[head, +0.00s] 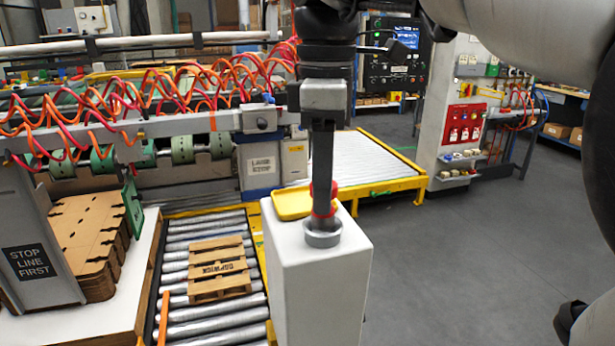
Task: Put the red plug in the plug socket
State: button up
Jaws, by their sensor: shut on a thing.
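The red plug (333,207) is in my gripper (322,205), whose dark fingers hang down over the top of a white pedestal (319,275). My gripper is shut on the plug and hides part of it. The plug socket (322,239) is a short grey ring on the pedestal top, near its front edge. The plug's lower end is at the ring's upper rim in the picture. I cannot tell whether it is inside the ring or just above it.
A yellow tray (291,204) lies on the pedestal just behind the socket, close to my gripper. A roller conveyor with a small wooden pallet (217,268) runs at the left. Stacked cardboard (90,238) stands farther left.

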jog(key=shift+f+b, duration=0.65)
jog(key=shift+f, duration=0.4)
jog(key=o, duration=1.2)
jog(key=shift+c, duration=0.2)
jog(key=shift+r, duration=0.1)
notch_tip(320, 180, up, 17)
jog(key=p, duration=0.6)
jog(key=s+d+f+m+t+p, duration=0.2)
jog(key=s+d+f+m, duration=0.3)
jog(key=f+m, duration=0.3)
jog(key=s+d+f+m+t+p, duration=0.3)
jog(key=s+d+f+m+p, duration=0.1)
jog(key=f+m, duration=0.4)
notch_tip(320, 180, down, 2)
jog(key=shift+s+d+f+m+t, duration=0.1)
jog(key=shift+s+d+m+t, duration=0.25)
jog(key=shift+s+d, duration=0.45)
